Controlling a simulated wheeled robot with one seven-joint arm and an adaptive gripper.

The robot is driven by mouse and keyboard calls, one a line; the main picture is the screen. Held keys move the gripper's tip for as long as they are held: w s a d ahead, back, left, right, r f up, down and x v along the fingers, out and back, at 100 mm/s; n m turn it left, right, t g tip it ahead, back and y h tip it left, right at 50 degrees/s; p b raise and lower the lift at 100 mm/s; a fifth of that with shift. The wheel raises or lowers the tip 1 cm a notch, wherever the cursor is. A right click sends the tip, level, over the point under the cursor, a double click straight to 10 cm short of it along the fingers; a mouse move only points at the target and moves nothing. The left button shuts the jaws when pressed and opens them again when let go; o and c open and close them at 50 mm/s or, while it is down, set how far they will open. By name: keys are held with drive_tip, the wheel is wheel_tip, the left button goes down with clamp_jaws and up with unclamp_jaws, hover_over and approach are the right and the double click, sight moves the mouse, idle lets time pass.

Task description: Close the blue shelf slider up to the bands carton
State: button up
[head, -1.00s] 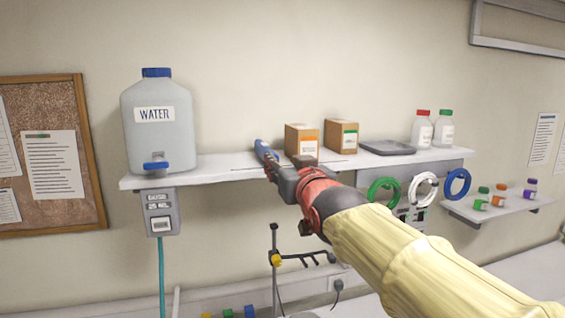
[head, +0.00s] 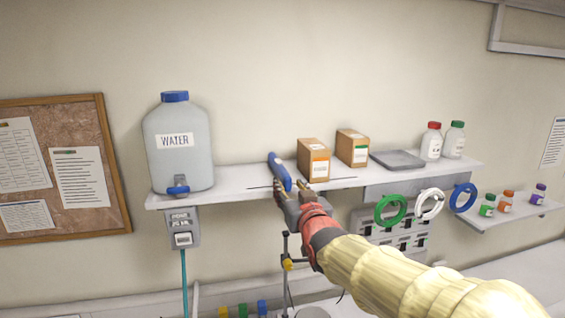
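The blue slider (head: 280,172) stands upright and slightly slanted on the white wall shelf, in a thin dark slot. A carton with an orange label (head: 313,163) stands just right of it, with a narrow gap between them. A second carton with a green label (head: 353,149) stands further right. The carton print is too small to read, so I cannot tell which is the bands carton. My gripper (head: 295,188) is at the shelf's front edge by the slider's lower end. Its fingertips look apart; contact with the slider is unclear.
The white shelf (head: 232,179) also holds a water jug (head: 178,143) at left, and a grey tray (head: 397,159) and two bottles (head: 432,142) at right. Coloured rings (head: 391,209) hang below the shelf. A stand (head: 286,263) rises beneath my gripper.

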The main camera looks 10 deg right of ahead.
sight(283, 173)
drive_tip(key=shift+r, duration=0.45)
drive_tip(key=shift+w+p, duration=1.15)
drive_tip(key=shift+w, duration=2.65)
drive_tip(key=c, duration=0.4)
clamp_jaws()
